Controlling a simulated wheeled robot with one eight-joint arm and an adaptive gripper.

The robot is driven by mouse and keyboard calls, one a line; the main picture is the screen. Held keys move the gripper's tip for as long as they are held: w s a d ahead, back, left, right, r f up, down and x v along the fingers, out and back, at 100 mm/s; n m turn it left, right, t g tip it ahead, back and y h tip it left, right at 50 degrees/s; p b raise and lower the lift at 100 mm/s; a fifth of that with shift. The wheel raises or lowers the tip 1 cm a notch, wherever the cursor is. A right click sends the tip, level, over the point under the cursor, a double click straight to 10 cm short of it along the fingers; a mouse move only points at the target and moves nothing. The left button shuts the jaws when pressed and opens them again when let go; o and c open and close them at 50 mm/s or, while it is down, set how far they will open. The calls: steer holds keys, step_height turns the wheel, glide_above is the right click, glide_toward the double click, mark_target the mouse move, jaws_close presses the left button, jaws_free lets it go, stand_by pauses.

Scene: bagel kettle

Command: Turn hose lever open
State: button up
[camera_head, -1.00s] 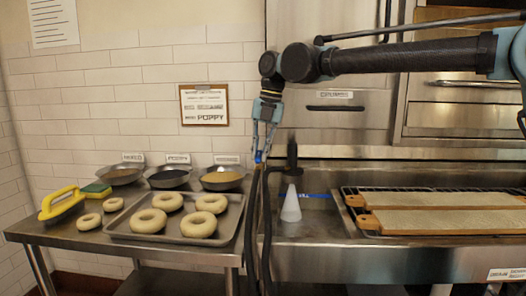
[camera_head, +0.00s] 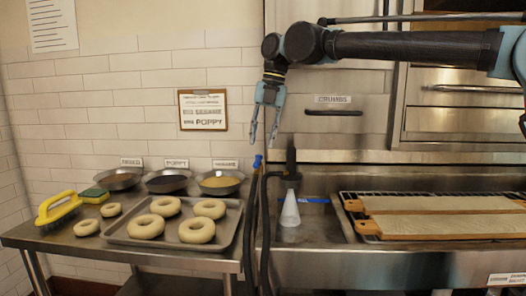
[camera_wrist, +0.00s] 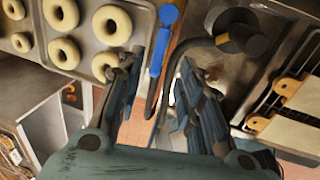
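The blue hose lever (camera_head: 257,161) sits at the top of a black hose (camera_head: 250,215), at the left end of the sink. In the wrist view the blue lever (camera_wrist: 158,50) shows as a long handle with a round end, lying between my fingers in the picture. My gripper (camera_head: 263,143) points down just above the lever in the head view, its fingers apart and empty. The wrist view shows both fingers of my gripper (camera_wrist: 160,68) spread wide, with no clear contact on the lever.
A tray (camera_head: 119,235) of bagels lies on the steel table at left, with several seed bowls (camera_head: 219,183) behind it. A black-topped white cone (camera_head: 289,210) stands right of the hose. Boards (camera_head: 430,225) lie on a rack at right.

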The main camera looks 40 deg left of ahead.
step_height(320, 180, up, 6)
steer(key=d, duration=0.1)
steer(key=shift+w, duration=0.35)
steer(key=shift+f, duration=0.1)
